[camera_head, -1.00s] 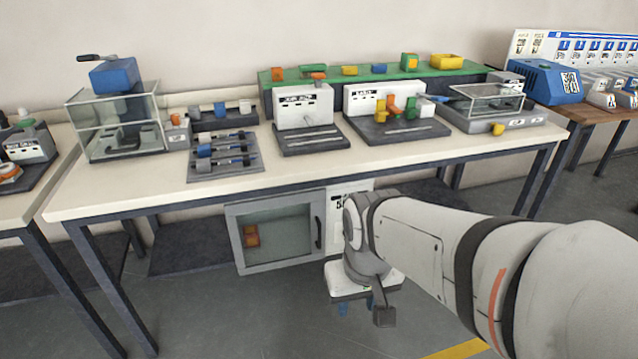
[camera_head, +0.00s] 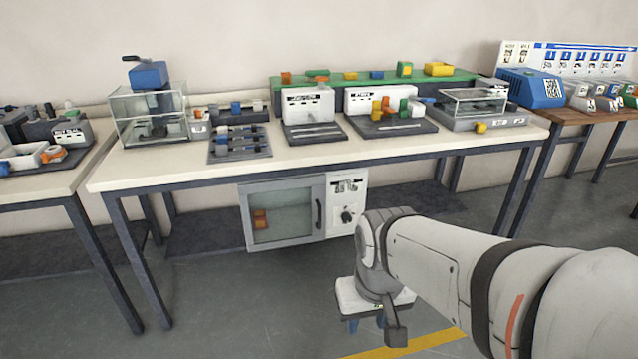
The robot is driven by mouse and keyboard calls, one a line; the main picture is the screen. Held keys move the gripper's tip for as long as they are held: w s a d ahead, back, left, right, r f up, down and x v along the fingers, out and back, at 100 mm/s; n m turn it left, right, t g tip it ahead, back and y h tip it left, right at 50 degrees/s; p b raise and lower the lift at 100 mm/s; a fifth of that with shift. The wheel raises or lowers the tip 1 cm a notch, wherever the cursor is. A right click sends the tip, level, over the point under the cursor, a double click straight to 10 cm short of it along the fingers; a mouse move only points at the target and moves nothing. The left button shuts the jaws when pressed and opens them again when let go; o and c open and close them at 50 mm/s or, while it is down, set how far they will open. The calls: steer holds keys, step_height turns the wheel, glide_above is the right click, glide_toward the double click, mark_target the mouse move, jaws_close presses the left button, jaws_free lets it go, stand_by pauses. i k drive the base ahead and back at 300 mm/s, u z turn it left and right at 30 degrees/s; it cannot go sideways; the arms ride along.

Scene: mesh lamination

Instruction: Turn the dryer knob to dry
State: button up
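The dryer (camera_head: 285,242) hangs under the white-topped bench, with a glass door at its left and a white control panel (camera_head: 338,184) at its right. A dark knob (camera_head: 346,215) sits on that panel, below black markings too small to read. My gripper (camera_head: 366,324) is low over the floor, below and a little right of the knob in the picture, and apart from the dryer. Its blue fingertips show only partly under the white wrist body, so their opening is unclear. I see nothing held.
The bench (camera_head: 130,180) carries a glass-walled apparatus (camera_head: 150,115), a tool rack (camera_head: 240,145) and several devices. Its dark legs frame the space around the dryer. Grey floor (camera_head: 230,300) is clear before it, with a yellow floor stripe (camera_head: 400,346) near my arm.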

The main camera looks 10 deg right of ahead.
mark_target(346, 217)
steer(key=u, duration=0.15)
steer(key=i, duration=0.9)
steer(key=z, duration=0.05)
